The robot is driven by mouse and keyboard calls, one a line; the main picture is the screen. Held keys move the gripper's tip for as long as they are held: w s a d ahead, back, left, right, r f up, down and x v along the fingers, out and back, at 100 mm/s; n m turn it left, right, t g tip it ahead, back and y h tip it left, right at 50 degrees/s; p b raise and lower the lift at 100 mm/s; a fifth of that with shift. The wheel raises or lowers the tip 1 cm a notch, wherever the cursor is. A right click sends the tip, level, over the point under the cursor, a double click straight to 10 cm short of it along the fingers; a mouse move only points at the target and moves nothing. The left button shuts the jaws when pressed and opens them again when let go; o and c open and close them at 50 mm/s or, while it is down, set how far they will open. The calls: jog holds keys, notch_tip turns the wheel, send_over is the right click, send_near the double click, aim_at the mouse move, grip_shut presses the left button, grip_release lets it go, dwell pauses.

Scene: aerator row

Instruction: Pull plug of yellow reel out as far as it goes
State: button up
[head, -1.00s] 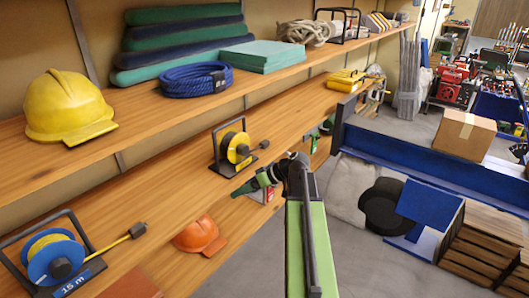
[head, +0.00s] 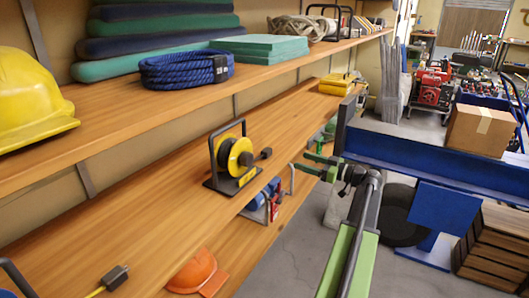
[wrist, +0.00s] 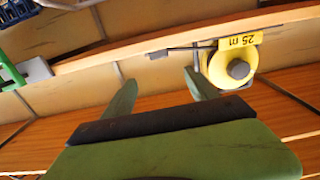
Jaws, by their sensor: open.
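The yellow reel (head: 232,157) stands upright in its black frame on the middle wooden shelf. In the wrist view the reel (wrist: 220,72) is at upper right, with an upside-down "25 m" label.
A blue rope coil (head: 186,69) and a yellow helmet (head: 30,105) lie on the upper shelf. An orange helmet (head: 197,272) is below. Another plug (head: 115,278) lies at lower left. A blue beam (head: 430,160) runs at right. The shelf beside the reel is clear.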

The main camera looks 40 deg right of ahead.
aim_at(270, 151)
jog(key=x, duration=1.7)
grip_shut()
